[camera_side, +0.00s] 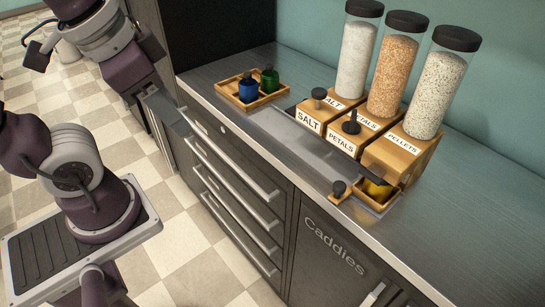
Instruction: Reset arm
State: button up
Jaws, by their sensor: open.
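My arm stands at the left in the side view, beside the counter. My gripper (171,113) hangs in front of the counter's left edge, with its fingers pointing down and to the right. It is open, holds nothing that I can see, and is apart from the objects on the counter.
A wooden tray (226,91) holds a blue bottle (249,89) and a green bottle (269,80). Three clear canisters stand on wooden dispensers labelled salt, petals and pellets (403,155). A small wooden box (363,197) with yellow contents sits near the front edge. Drawers (240,205) lie below.

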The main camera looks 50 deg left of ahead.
jog(key=shift+s+d+n+t+h, duration=0.2)
jog(key=shift+n+t, duration=0.1)
jog(key=shift+n, duration=0.2)
jog(key=shift+s+d+n+t+h, duration=0.1)
jog(key=shift+s+n+t, duration=0.15)
jog(key=shift+n, duration=0.25)
